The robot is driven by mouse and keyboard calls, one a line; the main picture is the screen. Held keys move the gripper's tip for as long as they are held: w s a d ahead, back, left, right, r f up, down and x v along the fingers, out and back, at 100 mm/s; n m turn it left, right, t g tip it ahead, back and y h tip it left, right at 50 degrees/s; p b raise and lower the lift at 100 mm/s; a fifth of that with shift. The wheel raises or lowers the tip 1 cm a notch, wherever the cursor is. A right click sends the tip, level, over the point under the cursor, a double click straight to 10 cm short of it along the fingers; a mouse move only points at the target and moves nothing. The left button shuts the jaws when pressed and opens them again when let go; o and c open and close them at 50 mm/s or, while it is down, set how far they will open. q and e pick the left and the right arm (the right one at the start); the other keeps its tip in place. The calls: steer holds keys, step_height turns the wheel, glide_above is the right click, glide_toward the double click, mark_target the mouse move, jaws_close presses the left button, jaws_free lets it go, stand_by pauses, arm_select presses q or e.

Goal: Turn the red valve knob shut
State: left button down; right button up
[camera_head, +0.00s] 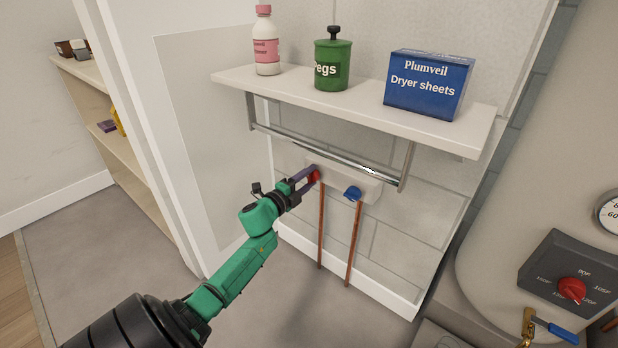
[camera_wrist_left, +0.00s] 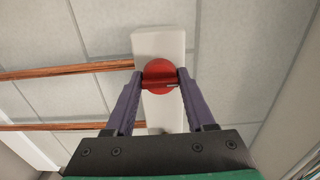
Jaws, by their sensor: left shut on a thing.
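The red valve knob (camera_head: 315,176) sits on the left part of a pale mounting plate (camera_head: 335,179) on the block wall, below the shelf. In the left wrist view the red knob (camera_wrist_left: 159,74) is round with a raised bar across it. My left gripper (camera_head: 307,178) reaches it from the left. Its two purple fingers (camera_wrist_left: 158,80) are shut on the knob, one on each side. The fingers partly hide the knob in the head view. My right gripper is not in view.
A blue knob (camera_head: 353,193) is right of the red one, with copper pipes (camera_head: 321,225) running down from both. A metal rail (camera_head: 330,157) and white shelf (camera_head: 440,129) are above, holding a bottle (camera_head: 266,45), green Pegs jar (camera_head: 331,63) and blue dryer sheets box (camera_head: 428,84). A tank (camera_head: 540,170) stands right.

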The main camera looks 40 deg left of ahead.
arm_select(q)
steer(key=shift+c, duration=1.2)
jaws_free()
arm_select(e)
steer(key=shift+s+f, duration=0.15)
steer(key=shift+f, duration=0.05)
arm_select(q)
steer(key=s+p, duration=0.2)
steer(key=s, duration=0.3)
steer(key=p, duration=0.2)
glide_toward(308, 178)
steer(key=s, duration=0.4)
steer(key=shift+s+d, duration=0.15)
steer(key=shift+s, duration=0.05)
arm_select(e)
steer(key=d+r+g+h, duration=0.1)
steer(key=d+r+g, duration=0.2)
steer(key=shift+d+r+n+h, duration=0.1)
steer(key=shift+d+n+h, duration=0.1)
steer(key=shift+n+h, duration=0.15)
